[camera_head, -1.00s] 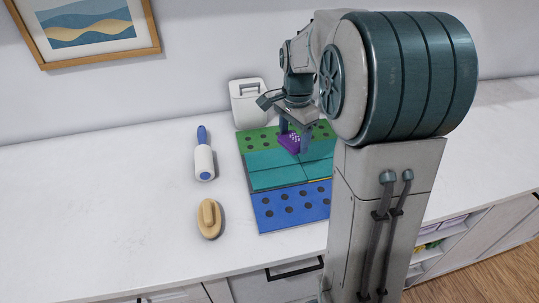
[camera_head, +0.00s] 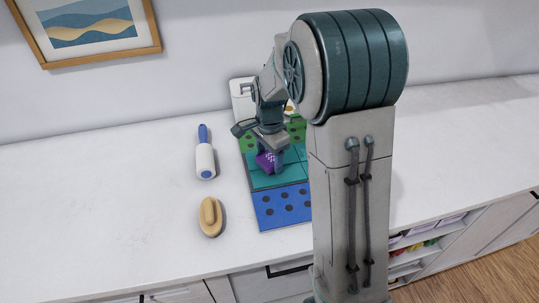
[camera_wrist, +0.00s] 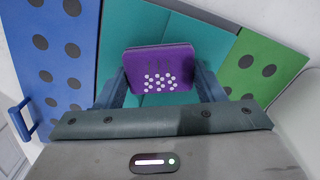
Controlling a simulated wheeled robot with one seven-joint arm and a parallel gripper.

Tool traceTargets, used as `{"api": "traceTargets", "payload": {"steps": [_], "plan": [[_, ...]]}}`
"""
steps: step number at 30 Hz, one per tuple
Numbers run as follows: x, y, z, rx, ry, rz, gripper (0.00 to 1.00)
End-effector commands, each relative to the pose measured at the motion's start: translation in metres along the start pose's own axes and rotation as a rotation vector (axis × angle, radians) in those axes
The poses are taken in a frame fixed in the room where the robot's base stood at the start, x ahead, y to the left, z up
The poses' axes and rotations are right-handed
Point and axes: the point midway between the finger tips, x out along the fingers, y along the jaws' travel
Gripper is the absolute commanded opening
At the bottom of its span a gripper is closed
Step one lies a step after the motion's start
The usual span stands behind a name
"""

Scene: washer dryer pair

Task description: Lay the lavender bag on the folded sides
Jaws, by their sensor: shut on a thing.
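The purple lavender bag (camera_head: 267,161) with white dots is held in my gripper (camera_head: 271,160). In the wrist view the bag (camera_wrist: 159,67) sits between the two fingers of my gripper (camera_wrist: 160,88), which are shut on it. Beneath and behind it lie the teal folded sides (camera_head: 262,181), which also show in the wrist view (camera_wrist: 120,35). Whether the bag touches the teal surface I cannot tell. A green dotted panel (camera_head: 298,131) and a blue dotted panel (camera_head: 283,207) lie at the two ends of the teal part. My arm hides the right side of the board.
A lint roller (camera_head: 204,158) and a wooden brush (camera_head: 211,217) lie on the white counter to the left. A white container (camera_head: 240,98) stands at the back. The counter at far left is clear. A framed picture (camera_head: 90,28) hangs on the wall.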

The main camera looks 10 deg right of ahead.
Motion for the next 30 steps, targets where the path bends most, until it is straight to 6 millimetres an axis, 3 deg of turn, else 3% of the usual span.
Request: {"api": "traceTargets", "payload": {"steps": [4, 5, 7, 20, 30], "plan": [[0.005, 0.0, 0.0, 0.0, 0.0, 0.0, 0.41], [0.005, 0.0, 0.0, 0.0, 0.0, 0.0, 0.65], [0.004, 0.0, 0.0, 0.0, 0.0, 0.0, 0.84], [-0.007, -0.001, 0.0, 0.0, 0.001, -0.004, 0.84], [-0.077, -0.001, 0.0, -0.001, 0.002, -0.006, 0.84]]}}
